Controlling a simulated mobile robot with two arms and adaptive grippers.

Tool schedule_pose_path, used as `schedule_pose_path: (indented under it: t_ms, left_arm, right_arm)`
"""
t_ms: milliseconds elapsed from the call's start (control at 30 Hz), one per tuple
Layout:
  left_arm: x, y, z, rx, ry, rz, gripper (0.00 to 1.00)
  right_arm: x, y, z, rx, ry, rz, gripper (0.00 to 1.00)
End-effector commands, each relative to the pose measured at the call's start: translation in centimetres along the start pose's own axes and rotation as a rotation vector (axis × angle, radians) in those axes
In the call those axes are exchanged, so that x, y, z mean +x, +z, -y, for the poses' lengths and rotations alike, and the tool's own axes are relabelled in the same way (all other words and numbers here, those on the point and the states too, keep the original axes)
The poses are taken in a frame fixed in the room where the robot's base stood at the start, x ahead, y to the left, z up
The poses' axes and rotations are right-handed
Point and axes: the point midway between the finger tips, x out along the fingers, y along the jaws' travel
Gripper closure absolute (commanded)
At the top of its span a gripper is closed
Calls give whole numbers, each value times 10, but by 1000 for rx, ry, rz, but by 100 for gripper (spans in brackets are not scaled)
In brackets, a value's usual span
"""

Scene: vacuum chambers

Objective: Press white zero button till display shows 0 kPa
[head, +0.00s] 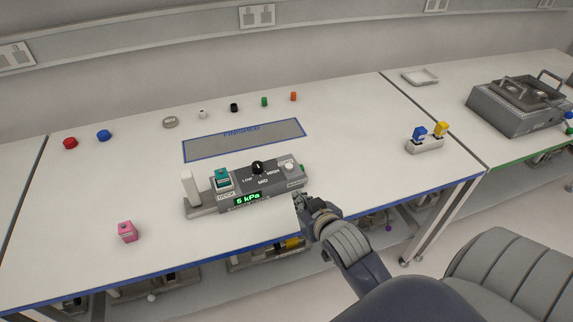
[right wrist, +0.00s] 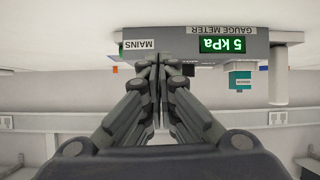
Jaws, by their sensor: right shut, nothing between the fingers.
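The grey gauge meter (head: 272,190) stands near the front edge of the table. Its green display (head: 247,198) appears to read 5 kPa; the display (right wrist: 222,45) also shows upside down in the right wrist view. A round white button (head: 289,167) is on the meter's top right, beside a black knob (head: 257,167) with LOW, MID and HIGH marks. My right gripper (head: 300,200) is shut and empty, in front of the meter's right end. In the right wrist view its fingertips (right wrist: 158,62) point at the front near the MAINS label. The white button is hidden there. My left gripper is out of view.
A teal block (head: 222,178) and a white post (head: 189,188) are at the meter's left. A pink block (head: 127,231) sits front left. A marked FINISHED mat (head: 215,155) lies behind. Several small coloured pieces line the back. A blue-and-yellow switch unit (head: 425,146) stands right.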

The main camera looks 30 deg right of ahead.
Motion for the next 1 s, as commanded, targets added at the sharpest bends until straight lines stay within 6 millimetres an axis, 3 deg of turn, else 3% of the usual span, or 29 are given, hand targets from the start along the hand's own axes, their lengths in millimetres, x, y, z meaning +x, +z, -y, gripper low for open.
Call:
schedule_pose_path:
  t_ms: [200, 333, 767, 1000]
  left_arm:
    - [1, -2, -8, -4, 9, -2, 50]
    - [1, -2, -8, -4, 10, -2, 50]
    - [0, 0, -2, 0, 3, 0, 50]
    - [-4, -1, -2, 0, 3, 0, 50]
  right_arm:
    - [6, -55, -25, 49, 36, -198, 100]
    - [4, -74, -33, 64, 44, -266, 100]
    - [5, -79, -35, 67, 47, -285, 100]
    - [26, -87, -36, 67, 46, -286, 100]
